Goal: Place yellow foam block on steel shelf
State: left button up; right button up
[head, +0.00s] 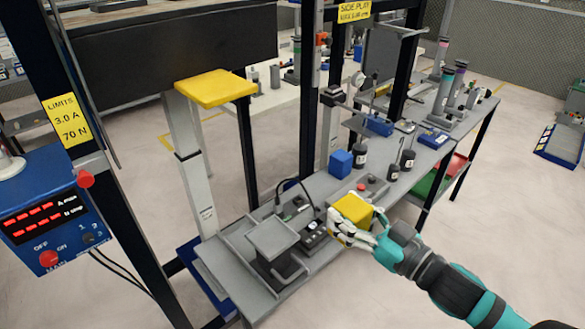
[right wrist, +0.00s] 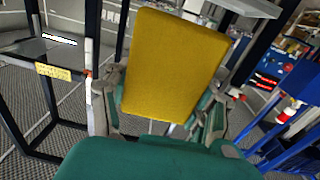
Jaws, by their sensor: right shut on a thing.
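My right gripper (head: 352,219) is shut on the yellow foam block (head: 353,208) and holds it in front of the grey steel shelf (head: 318,186), which looks like a long bench-like surface. Whether the block touches the shelf I cannot tell. In the right wrist view the yellow block (right wrist: 175,62) stands large and slightly tilted between the fingers of the right gripper (right wrist: 165,98). My left gripper is not in view.
A blue block (head: 340,163), black bottles (head: 360,155) and a raised grey plate (head: 272,238) stand on the shelf. A yellow pad (head: 215,87) tops a white post at left. A dark upright (head: 309,90) rises behind. A blue control box (head: 45,220) stands at far left.

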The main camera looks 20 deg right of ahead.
aim_at(348, 247)
jog(key=s+f, duration=0.1)
jog(key=s+a+f+m+h, duration=0.1)
jog(key=f, duration=0.1)
jog(key=s+a+f+h, duration=0.1)
jog(key=f, duration=0.1)
jog(key=shift+m+t, duration=0.3)
jog(key=shift+m, duration=0.1)
jog(key=s+a+f+m+h, duration=0.1)
jog(key=s+a+f+h, duration=0.1)
jog(key=a, duration=0.5)
jog(key=shift+m+h, duration=0.4)
jog(key=shift+h, duration=0.4)
jog(key=shift+w, duration=0.1)
